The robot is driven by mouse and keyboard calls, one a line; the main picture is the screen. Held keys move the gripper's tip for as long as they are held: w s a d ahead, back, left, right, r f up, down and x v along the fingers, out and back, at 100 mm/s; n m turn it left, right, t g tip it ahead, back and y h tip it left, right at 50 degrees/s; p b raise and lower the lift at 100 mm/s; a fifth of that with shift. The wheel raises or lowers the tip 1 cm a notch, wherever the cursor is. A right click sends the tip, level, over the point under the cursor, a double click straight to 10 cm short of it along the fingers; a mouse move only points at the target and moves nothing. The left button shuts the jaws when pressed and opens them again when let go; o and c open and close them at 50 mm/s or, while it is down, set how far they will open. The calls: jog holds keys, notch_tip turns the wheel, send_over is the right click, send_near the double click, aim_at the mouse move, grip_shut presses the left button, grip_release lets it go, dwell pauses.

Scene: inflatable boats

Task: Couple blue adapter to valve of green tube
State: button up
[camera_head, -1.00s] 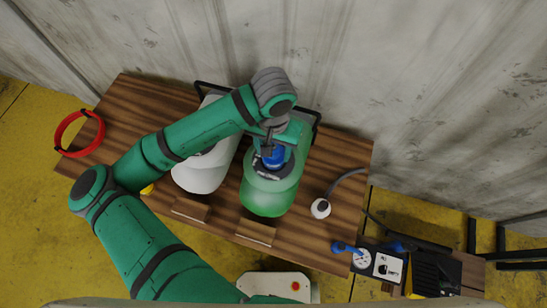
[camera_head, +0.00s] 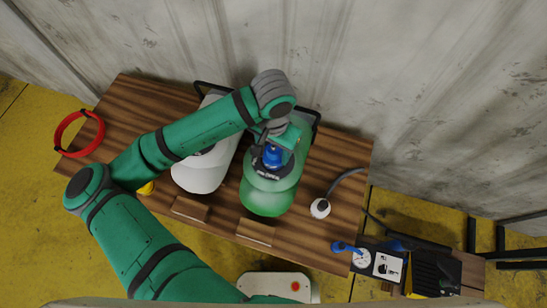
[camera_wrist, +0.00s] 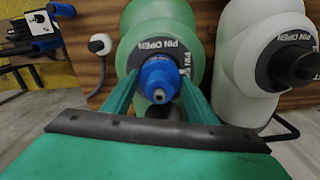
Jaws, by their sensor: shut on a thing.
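The green tube (camera_head: 268,195) lies on the wooden table in the head view, right of a white tube. Its dark valve disc (camera_wrist: 184,60), lettered PIN OPEN, shows in the wrist view behind the blue adapter (camera_wrist: 158,80). My gripper (camera_wrist: 153,82) is shut on the adapter, one green finger on each side. The adapter also shows in the head view (camera_head: 273,155), over the valve of the green tube. It looks lined up with the valve and close against it. The contact itself is hidden, so I cannot tell whether it is seated.
The white tube (camera_head: 200,173) lies close on the left, with its own dark valve (camera_wrist: 290,60). A white nozzle with a grey hose (camera_head: 320,208) is to the right. A red ring (camera_head: 80,133) lies at the table's left end. A side stand with a gauge (camera_head: 361,259) is at lower right.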

jog(key=shift+m, duration=0.7)
jog(key=m, duration=0.3)
jog(key=shift+w, duration=0.1)
jog(key=shift+m, duration=0.6)
jog(key=m, duration=0.4)
jog(key=o, duration=1.2)
jog(key=shift+c, duration=0.2)
